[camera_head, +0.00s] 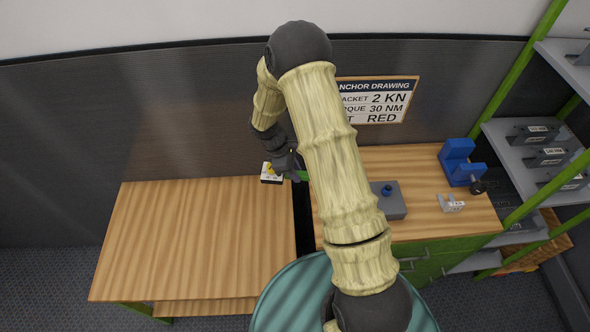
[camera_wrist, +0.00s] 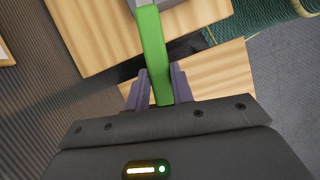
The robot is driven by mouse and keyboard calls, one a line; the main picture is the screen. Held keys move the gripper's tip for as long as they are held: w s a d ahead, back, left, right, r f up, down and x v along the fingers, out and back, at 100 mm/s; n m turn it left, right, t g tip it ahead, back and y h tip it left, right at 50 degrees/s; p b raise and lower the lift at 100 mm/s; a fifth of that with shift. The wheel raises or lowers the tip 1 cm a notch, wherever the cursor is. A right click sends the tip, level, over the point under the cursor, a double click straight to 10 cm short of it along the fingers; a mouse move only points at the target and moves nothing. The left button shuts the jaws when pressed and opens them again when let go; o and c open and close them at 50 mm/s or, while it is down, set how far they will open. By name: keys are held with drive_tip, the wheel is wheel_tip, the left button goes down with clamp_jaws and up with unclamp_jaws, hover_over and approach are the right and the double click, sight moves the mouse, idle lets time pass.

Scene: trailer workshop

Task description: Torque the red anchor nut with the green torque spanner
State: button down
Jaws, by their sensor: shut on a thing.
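My gripper (camera_wrist: 160,90) is shut on the green torque spanner (camera_wrist: 152,45), whose green bar runs up between the fingers toward the top edge of the wrist view. In the head view my gripper (camera_head: 294,168) is above the gap between two benches, and a small green part of the spanner (camera_head: 302,175) shows beside it. The spanner's far end is hidden by my arm in the head view and cut off in the wrist view. I see no red nut in either view. A grey block (camera_head: 397,207) with a blue nut (camera_head: 387,189) on top sits on the right bench.
A blue vise (camera_head: 458,164) and small bracket (camera_head: 452,204) stand on the right bench (camera_head: 430,225). A white-and-yellow block (camera_head: 271,179) is at the left bench's back corner. The left bench (camera_head: 200,240) is otherwise clear. A wall sign (camera_head: 385,100) reads 2 KN, 30 NM, RED. Shelves (camera_head: 500,135) stand right.

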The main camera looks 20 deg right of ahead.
drive_tip(key=shift+f+b, duration=1.35)
drive_tip(key=shift+f, duration=0.55)
drive_tip(key=shift+f, duration=0.1)
drive_tip(key=shift+f+b, duration=0.45)
drive_tip(key=shift+f, duration=0.1)
drive_tip(key=shift+f+b, duration=0.7)
drive_tip(key=shift+f, duration=0.4)
idle(0.5)
drive_tip(key=shift+w, duration=0.15)
drive_tip(key=w+d+m+g+y, duration=0.1)
drive_tip(key=w+d+m, duration=0.4)
drive_tip(key=w+m, duration=0.1)
drive_tip(key=shift+w+d+g, duration=0.2)
drive_tip(key=shift+w+g, duration=0.2)
drive_tip(key=shift+w, duration=0.1)
idle(0.8)
